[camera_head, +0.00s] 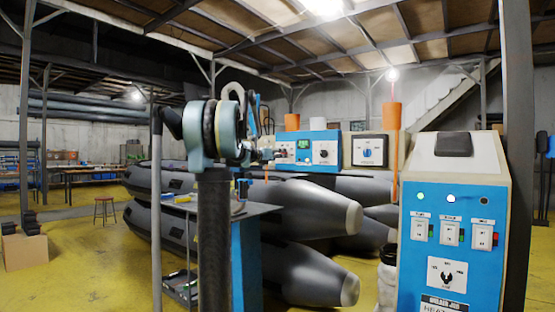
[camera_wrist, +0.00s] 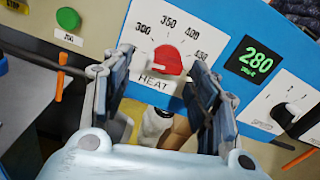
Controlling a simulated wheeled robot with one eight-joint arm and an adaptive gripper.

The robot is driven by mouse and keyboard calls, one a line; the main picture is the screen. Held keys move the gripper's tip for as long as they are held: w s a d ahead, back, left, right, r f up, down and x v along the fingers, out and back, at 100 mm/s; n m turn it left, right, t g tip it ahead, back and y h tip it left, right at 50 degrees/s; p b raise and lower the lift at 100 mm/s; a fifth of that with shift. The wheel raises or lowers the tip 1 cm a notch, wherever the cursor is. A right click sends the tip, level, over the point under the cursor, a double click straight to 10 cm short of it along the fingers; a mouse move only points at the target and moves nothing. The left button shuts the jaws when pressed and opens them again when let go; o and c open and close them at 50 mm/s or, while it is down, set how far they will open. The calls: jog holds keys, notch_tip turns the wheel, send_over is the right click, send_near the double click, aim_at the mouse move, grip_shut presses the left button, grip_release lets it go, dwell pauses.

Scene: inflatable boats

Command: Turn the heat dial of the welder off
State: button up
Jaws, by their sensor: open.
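The welder's blue panel (camera_head: 320,137) is at the back centre in the head view. I cannot tell where the dial points. My gripper (camera_wrist: 161,64) is open, with one finger on each side of the dial. I see no clear contact. In the head view my gripper (camera_head: 265,155) is at the panel's left end, and the dial is small and partly hidden there.
A black knob (camera_wrist: 284,113) on a second white plate is right of the display. A green button (camera_wrist: 68,18) is at the upper left. In the head view, grey inflatable tubes (camera_head: 310,210) lie below the panel. A blue control cabinet (camera_head: 450,215) stands at the right.

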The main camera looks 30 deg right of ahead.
jog(key=v, duration=1)
jog(key=shift+w+a+f, duration=0.1)
jog(key=s+a+f+m+g+y, duration=0.1)
jog(key=s+a+f+m+y, duration=0.4)
jog(key=s+a+f+m, duration=0.3)
jog(key=s+a+f+m+g+y, duration=0.2)
jog(key=s+a+f+m+y, duration=0.4)
jog(key=s+a+f, duration=1.1)
jog(key=s+a+f+m+g+y, duration=0.1)
jog(key=s+a+f+m+y, duration=0.4)
jog(key=f, duration=1.9)
jog(key=s+a+m, duration=0.5)
jog(key=s+a, duration=0.3)
jog(key=a, duration=0.2)
jog(key=shift+a+m+g+y, duration=0.3)
jog(key=shift+g, duration=0.1)
jog(key=shift+f, duration=0.15)
